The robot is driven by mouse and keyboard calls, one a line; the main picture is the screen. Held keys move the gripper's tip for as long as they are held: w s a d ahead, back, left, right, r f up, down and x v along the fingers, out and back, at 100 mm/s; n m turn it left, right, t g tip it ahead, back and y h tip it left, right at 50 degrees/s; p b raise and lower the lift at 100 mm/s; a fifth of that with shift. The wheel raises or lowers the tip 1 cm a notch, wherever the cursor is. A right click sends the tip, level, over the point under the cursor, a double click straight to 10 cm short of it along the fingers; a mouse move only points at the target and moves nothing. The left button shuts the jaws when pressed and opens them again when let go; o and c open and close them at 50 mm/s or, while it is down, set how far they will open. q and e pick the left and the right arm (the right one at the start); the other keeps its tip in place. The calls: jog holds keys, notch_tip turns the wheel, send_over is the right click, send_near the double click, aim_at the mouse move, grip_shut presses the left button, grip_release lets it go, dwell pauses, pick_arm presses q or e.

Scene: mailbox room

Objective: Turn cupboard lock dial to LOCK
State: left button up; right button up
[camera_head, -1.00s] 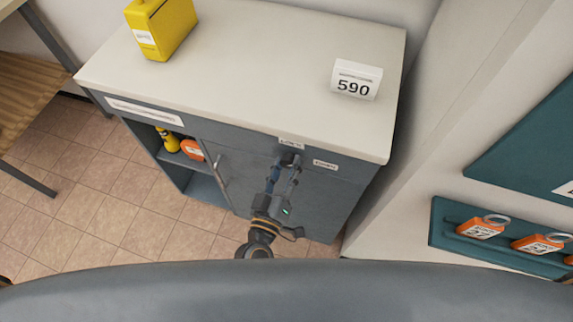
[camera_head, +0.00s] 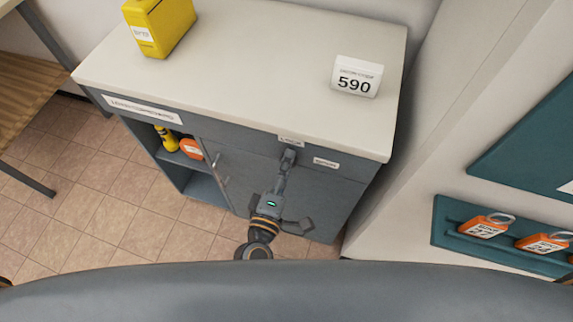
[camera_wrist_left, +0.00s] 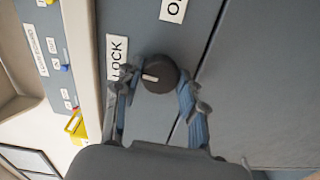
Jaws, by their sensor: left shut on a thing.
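The round black lock dial (camera_wrist_left: 158,75) is on the grey cupboard (camera_head: 320,195) front in the left wrist view. Its white pointer mark points left in that view, towards the LOCK label (camera_wrist_left: 116,58). A second label (camera_wrist_left: 173,9), cut off by the frame and starting with "O", is above the dial there. My left gripper (camera_wrist_left: 160,82) is shut on the dial, with one finger on each side. In the head view my left gripper (camera_head: 288,160) reaches up to the cupboard's upper front edge, and its fingers mostly hide the dial. My right gripper is in neither view.
A yellow box (camera_head: 160,24) and a white 590 sign (camera_head: 357,76) stand on the cupboard top. A door handle (camera_head: 222,172) is left of my gripper. Orange padlocks (camera_head: 486,225) hang on a teal board at the right. A wooden table (camera_head: 32,88) is at the left.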

pick_arm(q)
jog(key=shift+n, duration=0.7)
jog(key=o, duration=1.2)
jog(key=shift+c, duration=0.2)
jog(key=v, duration=1.2)
